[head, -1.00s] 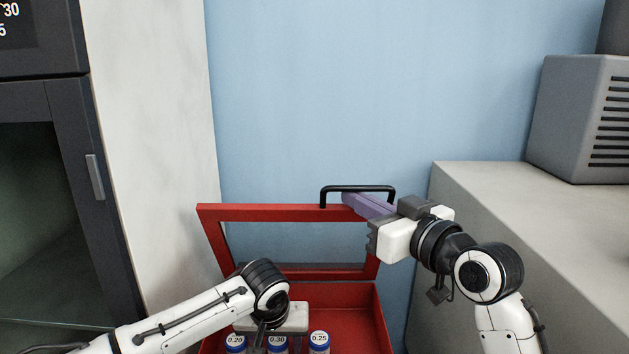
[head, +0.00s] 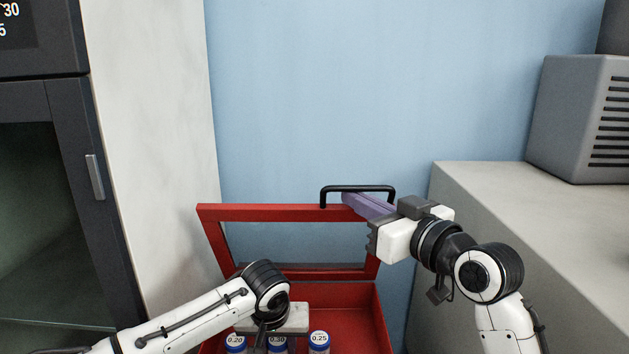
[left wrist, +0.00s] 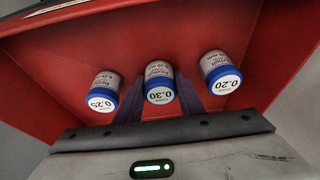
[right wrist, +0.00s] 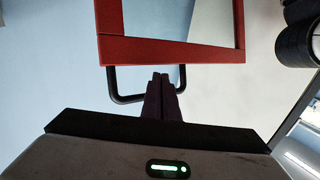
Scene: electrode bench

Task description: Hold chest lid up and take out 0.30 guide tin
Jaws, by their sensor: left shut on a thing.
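The red chest (head: 345,295) stands with its framed lid (head: 290,214) raised. The lid has a black handle (head: 350,188). Three blue-capped tins stand in a row inside. The 0.30 tin (left wrist: 159,82) is in the middle, between the 0.25 tin (left wrist: 103,91) and the 0.20 tin (left wrist: 220,72). My left gripper (left wrist: 160,92) has its dark fingers on both sides of the 0.30 tin and is shut on it, low in the chest. My right gripper (right wrist: 161,82) is shut at the handle, its fingers together across the bar. Nothing shows between them.
A pale side wall and a dark cabinet (head: 60,200) stand left of the chest. A pale counter (head: 500,215) with a grey vented box (head: 580,118) is on the right. The space above the lid, before the blue wall, is clear.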

